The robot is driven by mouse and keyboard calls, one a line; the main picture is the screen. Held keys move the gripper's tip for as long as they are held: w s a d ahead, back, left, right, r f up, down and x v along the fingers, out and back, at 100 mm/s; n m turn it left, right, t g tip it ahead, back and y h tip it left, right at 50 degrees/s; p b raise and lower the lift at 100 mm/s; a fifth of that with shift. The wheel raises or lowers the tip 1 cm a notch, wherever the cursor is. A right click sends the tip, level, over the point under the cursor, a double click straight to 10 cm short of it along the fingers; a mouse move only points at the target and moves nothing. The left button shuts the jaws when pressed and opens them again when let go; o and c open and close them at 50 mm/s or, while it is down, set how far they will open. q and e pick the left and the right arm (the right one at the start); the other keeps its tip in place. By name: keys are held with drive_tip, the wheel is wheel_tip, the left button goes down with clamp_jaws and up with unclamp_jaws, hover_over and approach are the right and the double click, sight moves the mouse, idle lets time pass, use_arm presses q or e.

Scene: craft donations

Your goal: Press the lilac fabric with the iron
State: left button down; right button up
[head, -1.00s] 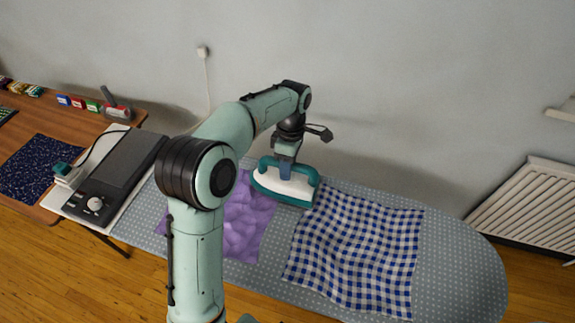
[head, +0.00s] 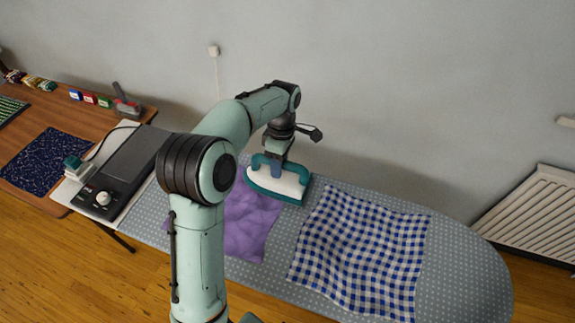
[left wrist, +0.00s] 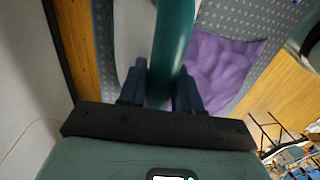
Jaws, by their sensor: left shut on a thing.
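My left gripper (head: 276,169) is shut on the handle of the teal and white iron (head: 278,183). In the left wrist view the two dark fingers (left wrist: 160,88) stand on either side of the iron's teal handle (left wrist: 174,40). The lilac fabric (head: 248,228) lies wrinkled on the ironing board, partly hidden behind my left arm. It also shows in the left wrist view (left wrist: 220,65). The iron is at the fabric's far right edge; I cannot tell whether its sole touches the cloth. My right gripper is not in view.
A blue and white checked cloth (head: 360,252) lies on the dotted grey ironing board (head: 462,270), right of the lilac one. A grey iron station (head: 128,165) stands at the left. A wooden table (head: 50,112) holds a dark blue cloth (head: 47,160). A radiator (head: 530,215) is at the right.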

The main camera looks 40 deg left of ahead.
sight(266, 160)
use_arm(q)
drive_tip(key=shift+s+a+r, duration=0.1)
drive_tip(key=shift+s+a, duration=0.2)
drive_tip(key=shift+a, duration=0.6)
drive_tip(key=shift+s+a, duration=0.25)
drive_tip(key=shift+a, duration=0.65)
drive_tip(key=shift+s+a+p, duration=0.25)
drive_tip(key=shift+s+a, duration=0.05)
drive_tip(key=shift+a, duration=0.6)
drive_tip(key=shift+s+a+p, duration=0.25)
drive_tip(key=shift+a, duration=0.65)
drive_tip(key=shift+s+a+p, duration=0.25)
drive_tip(key=shift+s+a, duration=0.05)
drive_tip(key=shift+a, duration=0.6)
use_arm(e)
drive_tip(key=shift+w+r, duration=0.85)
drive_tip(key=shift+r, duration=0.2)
